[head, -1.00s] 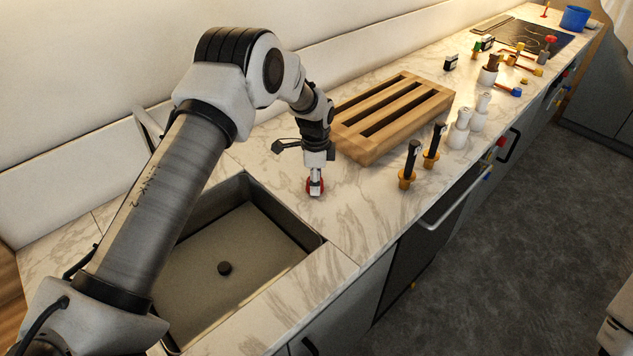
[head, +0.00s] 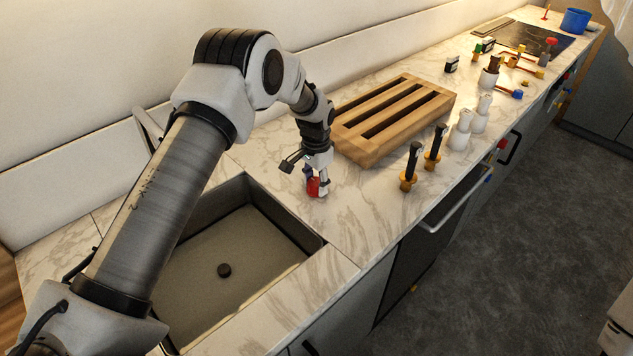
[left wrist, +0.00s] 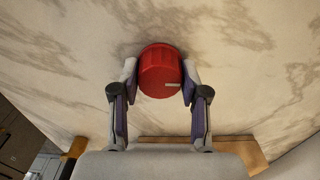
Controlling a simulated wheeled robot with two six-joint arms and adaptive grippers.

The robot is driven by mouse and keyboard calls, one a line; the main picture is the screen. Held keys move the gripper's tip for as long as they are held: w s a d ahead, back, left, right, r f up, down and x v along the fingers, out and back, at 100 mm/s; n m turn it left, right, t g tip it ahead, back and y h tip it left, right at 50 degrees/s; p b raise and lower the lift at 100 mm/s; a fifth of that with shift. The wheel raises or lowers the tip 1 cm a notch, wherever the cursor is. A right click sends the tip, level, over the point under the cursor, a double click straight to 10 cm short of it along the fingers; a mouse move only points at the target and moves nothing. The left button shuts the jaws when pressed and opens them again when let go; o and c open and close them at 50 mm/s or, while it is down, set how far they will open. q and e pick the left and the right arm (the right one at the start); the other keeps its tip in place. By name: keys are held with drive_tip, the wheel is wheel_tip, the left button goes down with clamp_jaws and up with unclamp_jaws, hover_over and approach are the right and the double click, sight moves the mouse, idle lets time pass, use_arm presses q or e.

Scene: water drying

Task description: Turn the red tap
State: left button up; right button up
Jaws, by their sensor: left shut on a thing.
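The red tap (head: 312,186) is a round red knob on the marble counter, just right of the sink. In the left wrist view the red tap (left wrist: 160,72) shows its ribbed round top with a pale mark toward its lower right. My left gripper (head: 316,188) points down over the tap and is shut on it. In the left wrist view the fingers of my left gripper (left wrist: 160,78) lie on both sides of the knob. My right gripper is not in view.
The sink (head: 200,225) with a dark drain lies left of the tap. A slatted wooden rack (head: 395,115) stands behind and right of it. Black-handled tools (head: 412,160) and white bottles (head: 462,130) stand further right along the counter.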

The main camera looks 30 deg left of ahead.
sight(315, 182)
use_arm(q)
drive_tip(key=shift+s+f+n, duration=0.25)
drive_tip(key=shift+n, duration=0.05)
drive_tip(key=o, duration=1.1)
drive_tip(key=shift+o, duration=0.2)
drive_tip(key=shift+r, duration=0.1)
drive_tip(key=shift+w+r, duration=0.15)
drive_tip(key=shift+r, duration=0.35)
wheel_tip(315, 182, up, 11)
drive_tip(key=shift+a, duration=0.1)
